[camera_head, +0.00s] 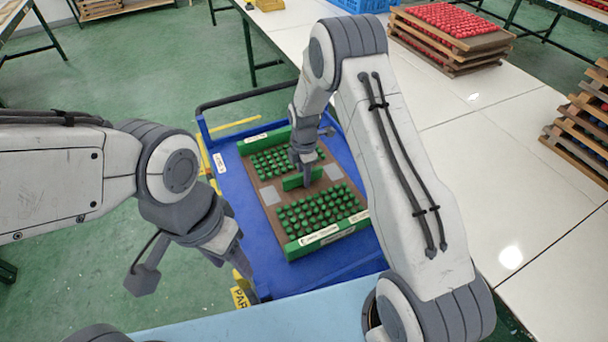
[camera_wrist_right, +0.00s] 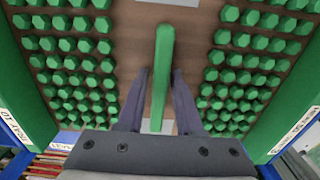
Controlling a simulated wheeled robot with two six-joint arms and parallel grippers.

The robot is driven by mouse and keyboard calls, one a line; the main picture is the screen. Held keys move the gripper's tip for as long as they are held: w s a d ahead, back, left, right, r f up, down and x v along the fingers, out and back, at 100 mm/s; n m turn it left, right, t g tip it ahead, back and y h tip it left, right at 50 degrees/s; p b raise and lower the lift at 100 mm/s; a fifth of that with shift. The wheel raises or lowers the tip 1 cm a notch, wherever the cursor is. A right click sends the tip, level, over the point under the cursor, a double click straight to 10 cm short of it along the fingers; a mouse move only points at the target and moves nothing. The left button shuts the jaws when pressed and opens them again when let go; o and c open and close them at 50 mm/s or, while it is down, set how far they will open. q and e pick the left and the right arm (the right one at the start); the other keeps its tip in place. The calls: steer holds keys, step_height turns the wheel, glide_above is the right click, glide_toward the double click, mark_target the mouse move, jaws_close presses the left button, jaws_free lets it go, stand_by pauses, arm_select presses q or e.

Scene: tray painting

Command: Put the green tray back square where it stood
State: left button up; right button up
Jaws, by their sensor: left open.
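The tray (camera_head: 267,192) has a brown board, green end walls and rows of green pieces in two blocks. It rests on a blue cart top (camera_head: 236,199); I cannot tell exactly how square it sits. A green upright handle (camera_head: 293,182) stands in its middle and also shows in the right wrist view (camera_wrist_right: 162,75). My right gripper (camera_head: 303,178) is down at the handle, its fingers on either side of it with a narrow gap showing in the wrist view (camera_wrist_right: 160,78). My left gripper (camera_head: 247,277) is open and empty, left of the cart's near end, partly hidden.
White tables (camera_head: 470,150) run along the right, with stacked trays of red pieces (camera_head: 450,25) at the back. More stacked wooden trays (camera_head: 580,130) stand at the right edge. A light blue surface (camera_head: 290,318) lies in front. Green floor is open on the left.

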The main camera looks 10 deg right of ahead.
steer(key=shift+o, duration=0.2)
steer(key=shift+r, duration=0.1)
steer(key=shift+r, duration=0.2)
step_height(320, 180, up, 11)
steer(key=b, duration=0.3)
steer(key=s+a+r+m, duration=0.2)
steer(key=s+a+r, duration=0.3)
steer(key=s+a+r+m, duration=0.1)
steer(key=s+m, duration=0.2)
steer(key=s, duration=0.6)
steer(key=s+a+r+m, duration=0.2)
steer(key=s+m, duration=0.2)
steer(key=s, duration=0.5)
steer(key=s+a+r+m+y, duration=0.1)
steer(key=s+m, duration=0.3)
steer(key=s, duration=0.5)
steer(key=shift+s+a+r, duration=0.3)
steer(key=shift+a, duration=0.35)
